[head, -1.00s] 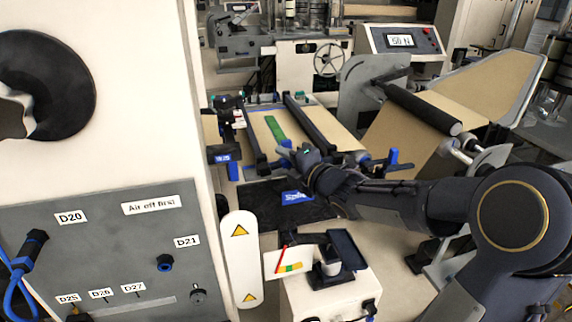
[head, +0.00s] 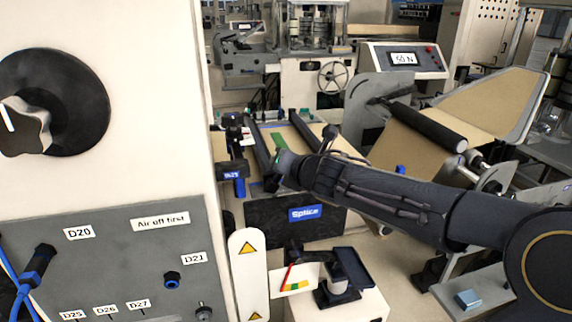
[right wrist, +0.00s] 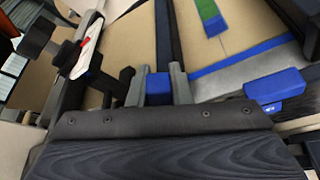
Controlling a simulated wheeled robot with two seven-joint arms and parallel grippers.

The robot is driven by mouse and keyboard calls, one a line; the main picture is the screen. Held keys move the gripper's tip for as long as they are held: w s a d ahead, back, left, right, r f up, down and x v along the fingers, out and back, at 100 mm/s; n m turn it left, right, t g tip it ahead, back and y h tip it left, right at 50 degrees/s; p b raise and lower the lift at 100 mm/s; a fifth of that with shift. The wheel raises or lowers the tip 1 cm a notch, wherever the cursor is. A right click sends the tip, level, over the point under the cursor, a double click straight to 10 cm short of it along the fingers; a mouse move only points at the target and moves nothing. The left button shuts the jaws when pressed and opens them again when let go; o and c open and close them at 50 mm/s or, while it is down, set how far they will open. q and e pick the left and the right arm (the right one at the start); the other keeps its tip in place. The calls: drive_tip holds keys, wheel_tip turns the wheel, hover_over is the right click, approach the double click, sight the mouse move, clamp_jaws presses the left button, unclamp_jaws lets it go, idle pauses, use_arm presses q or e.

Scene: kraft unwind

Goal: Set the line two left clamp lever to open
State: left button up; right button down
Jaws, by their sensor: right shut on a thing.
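The splice table (head: 296,222) stands in the middle of the head view, with a kraft web and two dark bars across its top. My right gripper (head: 279,172) reaches in from the right to the near end of the left bar (head: 261,143). In the right wrist view, my right gripper (right wrist: 157,88) has its two grey fingers on either side of a blue handle (right wrist: 158,87) at the end of a dark bar (right wrist: 166,35). It appears to be the left clamp lever. Its exact angle is hard to tell. My left gripper is not in view.
A blue block (right wrist: 276,86) lies right of the grip in the right wrist view. A labelled blue block (head: 231,173) sits left of the table. A pale cabinet (head: 130,130) with a dark knob fills the left. A kraft roll stand (head: 430,122) stands at the right.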

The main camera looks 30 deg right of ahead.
drive_tip(key=shift+w+a+r+n+g+h+p, duration=0.2)
drive_tip(key=shift+a+n+h, duration=0.3)
drive_tip(key=shift+n, duration=0.25)
drive_tip(key=shift+w+a+r+n+g+h+p, duration=0.1)
drive_tip(key=shift+a+r+n+g+h+p, duration=0.1)
drive_tip(key=shift+a+n+h, duration=0.45)
drive_tip(key=shift+d, duration=0.15)
drive_tip(key=c, duration=1.3)
unclamp_jaws()
drive_tip(key=shift+s, duration=0.1)
drive_tip(key=shift+s+r, duration=0.2)
drive_tip(key=shift+s, duration=0.1)
drive_tip(key=p+v, duration=0.1)
drive_tip(key=v, duration=0.6)
drive_tip(key=shift+f, duration=0.1)
